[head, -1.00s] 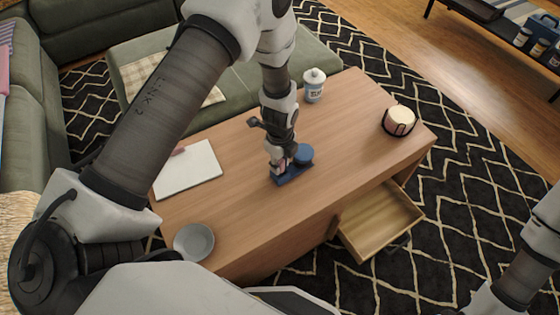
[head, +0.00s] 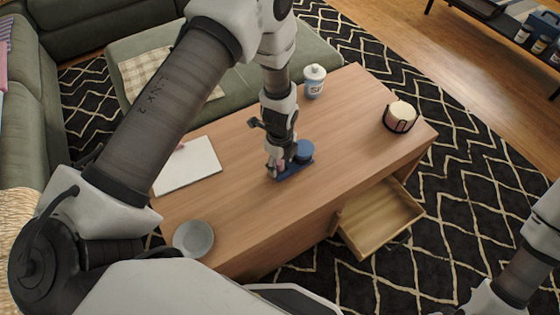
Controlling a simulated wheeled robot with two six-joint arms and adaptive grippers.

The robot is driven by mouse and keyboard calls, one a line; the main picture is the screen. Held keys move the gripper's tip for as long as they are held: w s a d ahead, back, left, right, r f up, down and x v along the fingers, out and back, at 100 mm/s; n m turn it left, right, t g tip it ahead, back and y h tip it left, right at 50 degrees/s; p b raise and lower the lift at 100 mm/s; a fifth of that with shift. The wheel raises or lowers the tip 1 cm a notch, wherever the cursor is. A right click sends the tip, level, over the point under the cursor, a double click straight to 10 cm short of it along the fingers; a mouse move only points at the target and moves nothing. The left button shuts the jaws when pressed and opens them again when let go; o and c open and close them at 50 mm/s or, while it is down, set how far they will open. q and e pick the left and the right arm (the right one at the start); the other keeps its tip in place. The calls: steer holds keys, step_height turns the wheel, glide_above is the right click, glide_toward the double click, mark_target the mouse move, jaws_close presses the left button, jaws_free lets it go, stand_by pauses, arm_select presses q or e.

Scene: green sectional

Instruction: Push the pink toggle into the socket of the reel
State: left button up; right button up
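The blue reel (head: 304,150) stands on the wooden table, a round drum on a flat blue base (head: 296,170). My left gripper (head: 277,167) points down at the left end of this base, beside the drum. A small pinkish patch, the pink toggle (head: 287,157), shows between its fingers, which look closed on it. The toggle's lower end and the socket are hidden by the fingers, so I cannot tell whether the toggle is in the socket. My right arm enters at the lower right, and its gripper is out of view.
On the table (head: 240,215) are a white notebook (head: 188,167), a grey bowl (head: 193,238), a white bottle (head: 314,82) and a candle in a dark holder (head: 401,117). A drawer (head: 380,217) stands open at the front. The tabletop right of the reel is clear.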

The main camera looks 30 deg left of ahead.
mark_target(280, 162)
arm_select(q)
step_height(280, 162, up, 12)
stand_by(0.5)
stand_by(0.4)
